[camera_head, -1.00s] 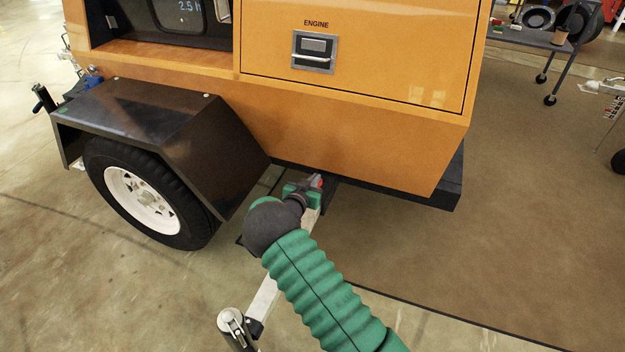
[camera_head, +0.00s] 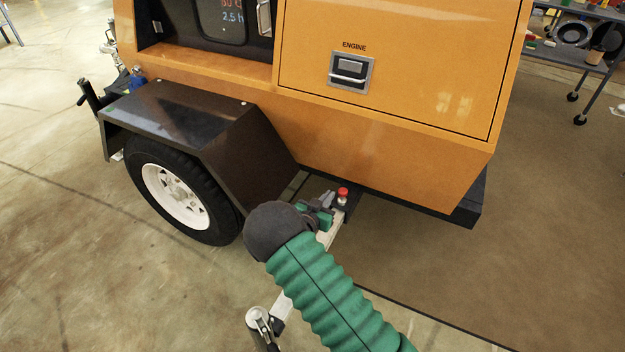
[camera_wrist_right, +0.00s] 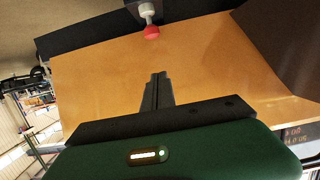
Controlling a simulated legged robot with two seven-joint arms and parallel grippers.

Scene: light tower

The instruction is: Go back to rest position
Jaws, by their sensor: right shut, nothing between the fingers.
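My right gripper (camera_head: 329,199) is at the end of the green-sleeved arm, low beside the light tower's yellow body (camera_head: 390,140). Its fingers are together and empty in the right wrist view (camera_wrist_right: 157,92). A red knob on a pale stem (camera_head: 343,192) stands on the dark lower frame, just right of the gripper in the head view. It also shows beyond the fingertips in the right wrist view (camera_wrist_right: 151,32), with a gap between them. My left gripper is not in view.
A black fender (camera_head: 190,115) and wheel (camera_head: 178,195) stand left of my arm. A pale outrigger bar with a jack (camera_head: 262,322) runs beneath the arm. The engine door (camera_head: 400,60) is shut. Open floor lies to the right; a shelf cart (camera_head: 575,55) stands far right.

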